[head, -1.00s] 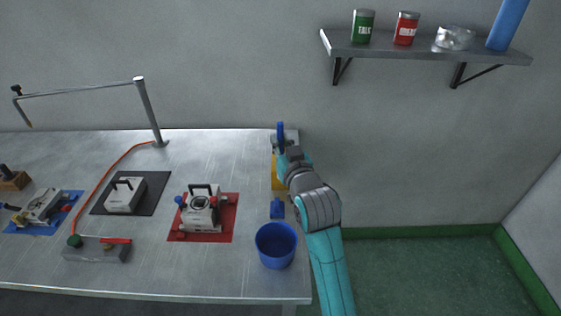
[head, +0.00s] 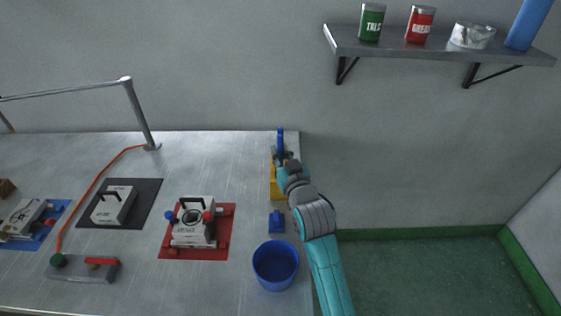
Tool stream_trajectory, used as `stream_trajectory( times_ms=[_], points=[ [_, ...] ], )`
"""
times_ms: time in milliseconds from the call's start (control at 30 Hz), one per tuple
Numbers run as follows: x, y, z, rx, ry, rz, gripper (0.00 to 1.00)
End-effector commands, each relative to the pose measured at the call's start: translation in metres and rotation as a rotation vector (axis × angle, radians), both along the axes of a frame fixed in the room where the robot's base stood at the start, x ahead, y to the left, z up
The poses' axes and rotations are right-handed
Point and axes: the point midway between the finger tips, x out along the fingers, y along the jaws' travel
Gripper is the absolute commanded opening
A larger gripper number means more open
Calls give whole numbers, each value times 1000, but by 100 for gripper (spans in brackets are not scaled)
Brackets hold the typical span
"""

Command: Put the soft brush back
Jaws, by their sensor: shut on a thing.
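My gripper (head: 283,158) is at the far right corner of the metal workbench, shut on an upright blue handle (head: 280,138), which I take to be the soft brush. The brush's lower end is hidden by the gripper. A yellow object (head: 274,188) lies just below the gripper in the picture, partly covered by my arm. I cannot tell whether the brush touches the bench or anything there.
A small blue object (head: 276,222) and a blue bucket (head: 275,265) stand along the bench's right edge. A red mat (head: 225,245) carries a clamped mould. A shelf (head: 440,48) with cans hangs at the upper right. The bench's back middle is clear.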

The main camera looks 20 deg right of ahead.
Motion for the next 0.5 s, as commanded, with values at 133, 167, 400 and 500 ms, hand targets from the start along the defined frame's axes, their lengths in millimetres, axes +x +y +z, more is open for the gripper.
stream_trajectory(
  times_ms=[133, 167, 400, 500],
  points=[
    [0, 0, -23, 0, 6, 0, 0],
    [0, 0, -26, 0, 4, 0, 0],
    [0, 0, -30, 0, 2, 0, 0],
    [0, 0, -31, 0, 2, 0, 0]
  ],
)
